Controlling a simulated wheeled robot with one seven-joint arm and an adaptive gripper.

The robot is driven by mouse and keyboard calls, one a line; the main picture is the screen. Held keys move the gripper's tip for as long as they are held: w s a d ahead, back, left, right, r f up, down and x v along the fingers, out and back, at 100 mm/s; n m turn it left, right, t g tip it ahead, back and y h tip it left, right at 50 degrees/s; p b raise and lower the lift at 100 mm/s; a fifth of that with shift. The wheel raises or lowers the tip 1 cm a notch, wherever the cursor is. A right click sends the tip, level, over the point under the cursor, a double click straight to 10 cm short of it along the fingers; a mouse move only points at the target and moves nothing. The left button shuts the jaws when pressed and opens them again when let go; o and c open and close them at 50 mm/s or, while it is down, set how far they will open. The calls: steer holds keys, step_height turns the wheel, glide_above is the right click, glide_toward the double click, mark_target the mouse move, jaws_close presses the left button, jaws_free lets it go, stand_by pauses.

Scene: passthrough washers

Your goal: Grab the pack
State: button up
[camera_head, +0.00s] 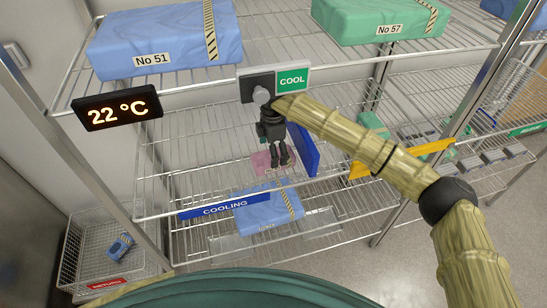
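My gripper (278,160) hangs pointing down over the wire shelf at the centre, in front of the COOL sign. Its fingers are small and dark, and I cannot tell whether they are open or shut. A blue wrapped pack (262,214) with a striped tape lies below it, behind the COOLING label. A blue pack marked No 51 (180,45) and a green pack marked No 57 (365,22) lie on the top shelf. A flat pink item (262,161) shows just behind the fingers, partly hidden by them.
A COOL sign (292,80) and a 22 °C display (117,108) are on the top shelf edge. A blue upright divider (303,150) stands right beside my gripper. A yellow strip (400,158) is farther right. A wire basket (95,235) with a blue device stands lower left.

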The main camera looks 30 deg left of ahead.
steer(key=shift+d+f+p, duration=0.15)
steer(key=shift+f+p, duration=0.7)
steer(key=shift+f, duration=0.9)
steer(key=shift+c, duration=0.4)
steer(key=c, duration=1.2)
steer(key=shift+r, duration=0.15)
